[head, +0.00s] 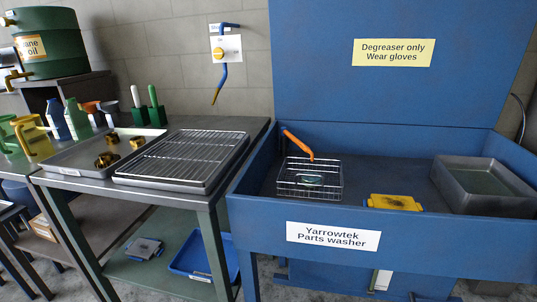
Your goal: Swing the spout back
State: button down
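An orange spout (297,143) stands in the left part of the blue parts washer (460,244). Its bent tip points down and to the right, over the back of a wire basket (284,181). A small greenish round piece (312,181) lies in the basket. I see no liquid running from the spout. On the wall, a blue pipe with a yellow end (219,84) hangs down from a white plate with a yellow knob (218,53). My gripper is not in view.
A yellow block with a dark top (394,202) sits at the washer's front rim, and a grey tray (485,186) at its right. The raised blue lid (400,100) stands behind. At left, a bench holds a wire rack (185,158) and a tray with brass parts (92,150).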

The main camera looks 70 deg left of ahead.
aim_at(284, 133)
jog(key=i+u, duration=0.1)
jog(key=u, duration=0.75)
jog(key=i+l+u, duration=0.1)
jog(key=u, duration=0.35)
jog(key=l+u, duration=0.1)
jog(key=u, duration=0.3)
jog(key=i+l, duration=0.15)
jog(key=i, duration=0.65)
